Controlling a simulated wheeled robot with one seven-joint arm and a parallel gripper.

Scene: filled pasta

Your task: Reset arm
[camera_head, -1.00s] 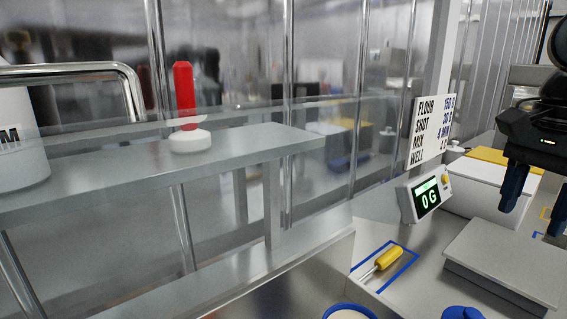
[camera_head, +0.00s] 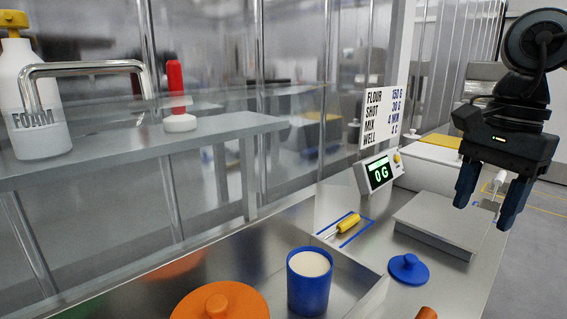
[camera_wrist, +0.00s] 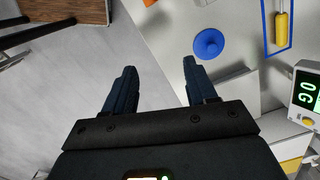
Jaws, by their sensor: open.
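My gripper (camera_head: 488,205) hangs at the right of the head view, above and beside the right edge of the counter. Its two dark blue fingers are apart with nothing between them. In the wrist view my gripper (camera_wrist: 158,82) also shows open and empty, with the floor and the counter's edge beyond it.
A grey scale plate (camera_head: 440,222), a 0 G display (camera_head: 379,172), a blue lid (camera_head: 408,269), a blue cup (camera_head: 310,283) and a yellow-handled tool (camera_head: 347,223) are on the counter. An orange lid (camera_head: 225,303) is at front. A shelf holds a foam bottle (camera_head: 38,110).

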